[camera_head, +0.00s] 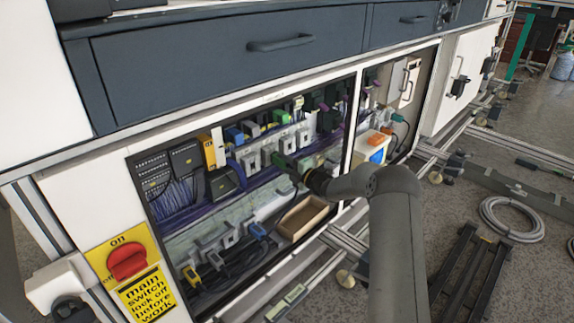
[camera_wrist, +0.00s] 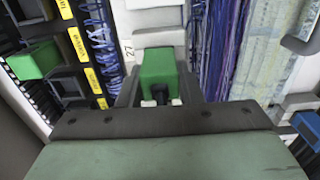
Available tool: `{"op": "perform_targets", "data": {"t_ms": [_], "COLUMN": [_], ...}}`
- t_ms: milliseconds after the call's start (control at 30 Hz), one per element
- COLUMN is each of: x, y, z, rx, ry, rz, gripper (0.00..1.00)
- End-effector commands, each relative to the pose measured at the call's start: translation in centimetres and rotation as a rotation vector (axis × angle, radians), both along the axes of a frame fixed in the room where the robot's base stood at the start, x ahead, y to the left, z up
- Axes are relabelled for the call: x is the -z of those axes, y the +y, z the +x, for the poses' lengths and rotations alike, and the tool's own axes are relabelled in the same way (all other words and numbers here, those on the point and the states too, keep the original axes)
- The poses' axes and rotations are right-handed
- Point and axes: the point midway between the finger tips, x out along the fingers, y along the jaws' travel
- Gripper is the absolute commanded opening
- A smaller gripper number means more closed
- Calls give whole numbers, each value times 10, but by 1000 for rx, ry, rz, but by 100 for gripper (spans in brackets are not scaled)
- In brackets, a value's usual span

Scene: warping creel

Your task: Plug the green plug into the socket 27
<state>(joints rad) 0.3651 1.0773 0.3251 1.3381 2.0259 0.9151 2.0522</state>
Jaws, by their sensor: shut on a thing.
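The green plug (camera_wrist: 160,72) is between the two fingers of my gripper (camera_wrist: 160,92), which is shut on it. A dark cable end shows at the plug's near side. The plug's far end meets the white socket (camera_wrist: 158,38) beside the label 27 (camera_wrist: 129,52). I cannot tell how deep the plug sits in the socket, as the contact is hidden. In the head view the green plug (camera_head: 284,160) shows at the tip of my gripper (camera_head: 300,172), inside the open cabinet.
Another green connector (camera_wrist: 34,61) sits left in the wrist view, near yellow labels. Purple and blue cables (camera_wrist: 212,50) run right of the socket. In the head view, a cardboard box (camera_head: 303,217) and blue and yellow plugs lie low in the cabinet. A drawer (camera_head: 230,62) overhangs the opening.

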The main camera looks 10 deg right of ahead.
Motion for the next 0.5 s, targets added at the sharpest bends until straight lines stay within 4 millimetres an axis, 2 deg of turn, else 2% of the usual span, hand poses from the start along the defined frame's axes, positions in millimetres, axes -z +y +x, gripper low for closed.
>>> {"op": "perform_targets", "data": {"t_ms": [500], "x": [-1], "y": [2], "z": [3], "rx": [0], "ry": [-1], "rz": [1], "gripper": [0]}}
